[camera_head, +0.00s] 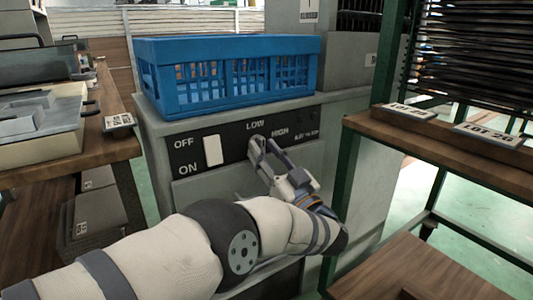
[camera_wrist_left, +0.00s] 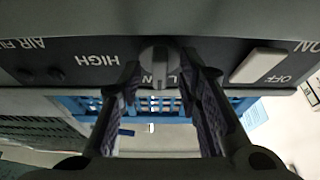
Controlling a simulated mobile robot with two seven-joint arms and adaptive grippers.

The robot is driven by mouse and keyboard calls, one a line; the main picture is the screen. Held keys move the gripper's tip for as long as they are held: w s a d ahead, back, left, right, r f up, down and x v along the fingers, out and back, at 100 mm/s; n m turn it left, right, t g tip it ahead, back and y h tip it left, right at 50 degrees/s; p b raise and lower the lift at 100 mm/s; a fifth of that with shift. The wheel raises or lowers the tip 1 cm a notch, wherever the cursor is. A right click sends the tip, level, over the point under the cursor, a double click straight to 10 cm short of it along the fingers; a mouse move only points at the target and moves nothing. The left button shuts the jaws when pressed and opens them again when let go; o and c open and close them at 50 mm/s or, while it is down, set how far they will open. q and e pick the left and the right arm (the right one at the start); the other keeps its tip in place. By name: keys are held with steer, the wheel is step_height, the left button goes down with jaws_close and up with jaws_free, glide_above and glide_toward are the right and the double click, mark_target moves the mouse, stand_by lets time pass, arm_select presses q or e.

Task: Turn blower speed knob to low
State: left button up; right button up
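The blower speed knob (camera_wrist_left: 158,62) is a grey round knob with a raised ridge on the dark control panel (camera_head: 228,152). In the wrist view, which is upside down, its ridge runs roughly upright and overlaps the LOW label; I cannot tell which end is its pointer. HIGH is printed beside LOW. My left gripper (camera_head: 262,147) is at the panel just below the LOW label, hiding most of the knob in the head view. In the wrist view its two fingers (camera_wrist_left: 160,75) stand apart on either side of the knob; firm contact is not visible. My right gripper is not in view.
A white OFF/ON rocker switch (camera_head: 213,150) sits left of the knob. A blue crate (camera_head: 235,100) stands on the cabinet above the panel. A wooden shelf with a green frame (camera_head: 430,142) is close on the right, and a wooden bench with trays (camera_head: 105,150) on the left.

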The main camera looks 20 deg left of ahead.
arm_select(q)
steer(key=v, duration=1.2)
